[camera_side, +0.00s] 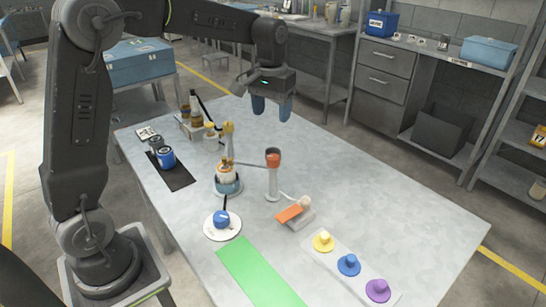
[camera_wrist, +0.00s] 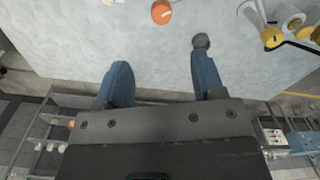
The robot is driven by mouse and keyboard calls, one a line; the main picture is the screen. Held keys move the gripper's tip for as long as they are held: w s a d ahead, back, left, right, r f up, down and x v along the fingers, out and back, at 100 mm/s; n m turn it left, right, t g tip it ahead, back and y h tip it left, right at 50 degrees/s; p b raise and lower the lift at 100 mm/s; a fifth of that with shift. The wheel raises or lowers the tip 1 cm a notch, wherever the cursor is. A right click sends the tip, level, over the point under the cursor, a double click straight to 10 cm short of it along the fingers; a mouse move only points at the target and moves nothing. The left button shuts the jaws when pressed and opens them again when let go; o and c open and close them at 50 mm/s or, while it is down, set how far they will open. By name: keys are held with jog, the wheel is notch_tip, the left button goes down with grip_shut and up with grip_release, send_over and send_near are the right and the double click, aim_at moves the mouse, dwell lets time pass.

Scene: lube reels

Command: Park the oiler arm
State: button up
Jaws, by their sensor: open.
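My gripper (camera_side: 271,112) hangs above the back part of the grey table, its two blue fingers apart with nothing between them. The fingers also show in the wrist view (camera_wrist: 160,62). A post with an orange-topped cup (camera_side: 273,158) stands mid-table, in front of and below my gripper; a thin arm (camera_side: 250,165) runs between it and a reel on a blue base (camera_side: 228,184). A yellow-topped upright (camera_side: 229,130) stands behind the reel. I cannot tell which of these is the oiler arm. In the wrist view a grey round knob (camera_wrist: 201,41) shows at the right fingertip.
A rack with bottles (camera_side: 190,122) and a black rod stand at the back left. Blue and dark cans (camera_side: 166,158) sit on a black mat. A blue knob on a white disc (camera_side: 222,219), a green strip (camera_side: 258,276), an orange flap (camera_side: 289,212) and coloured knobs (camera_side: 348,264) lie in front. The right side is clear.

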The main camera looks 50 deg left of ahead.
aim_at(273, 157)
jog(key=f, duration=1.4)
jog(key=shift+w+a+f, duration=0.2)
jog(key=shift+w, duration=0.15)
grip_shut()
